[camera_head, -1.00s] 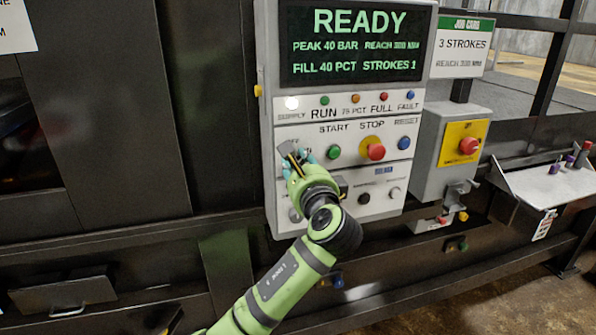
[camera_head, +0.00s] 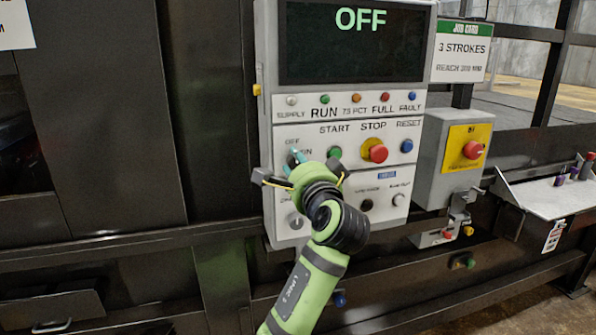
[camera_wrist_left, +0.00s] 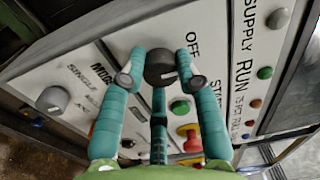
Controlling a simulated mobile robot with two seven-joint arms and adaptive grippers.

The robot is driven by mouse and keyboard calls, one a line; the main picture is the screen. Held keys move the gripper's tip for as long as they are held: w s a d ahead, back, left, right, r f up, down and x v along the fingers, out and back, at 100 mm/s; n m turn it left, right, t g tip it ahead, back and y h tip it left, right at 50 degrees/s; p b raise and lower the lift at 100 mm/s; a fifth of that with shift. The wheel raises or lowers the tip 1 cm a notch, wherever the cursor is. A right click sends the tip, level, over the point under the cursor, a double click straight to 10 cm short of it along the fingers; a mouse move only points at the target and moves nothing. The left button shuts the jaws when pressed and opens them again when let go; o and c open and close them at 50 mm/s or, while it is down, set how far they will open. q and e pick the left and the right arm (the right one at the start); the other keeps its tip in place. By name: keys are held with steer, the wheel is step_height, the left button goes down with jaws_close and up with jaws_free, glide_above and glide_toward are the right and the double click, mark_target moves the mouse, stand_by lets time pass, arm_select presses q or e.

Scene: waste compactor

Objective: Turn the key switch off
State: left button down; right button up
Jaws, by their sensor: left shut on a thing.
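My left gripper (camera_head: 296,158) is at the upper left of the control panel's button area, by the OFF/ON labels. In the left wrist view its teal fingers (camera_wrist_left: 161,80) close around the dark round key switch (camera_wrist_left: 159,64). In the head view the switch itself is hidden behind the gripper. The display (camera_head: 353,42) reads OFF, and the supply lamp (camera_head: 291,101) is unlit. My right gripper is not in view.
Right of my gripper are the green start button (camera_head: 334,152), the red stop button (camera_head: 378,153) and the blue reset button (camera_head: 406,146). Lower knobs (camera_head: 295,221) sit below. A grey box with a red button (camera_head: 472,149) stands to the right.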

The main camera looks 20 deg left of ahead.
arm_select(q)
steer(key=shift+r, duration=0.15)
stand_by(0.3)
steer(key=c, duration=0.9)
jaws_free()
steer(key=v, duration=1.2)
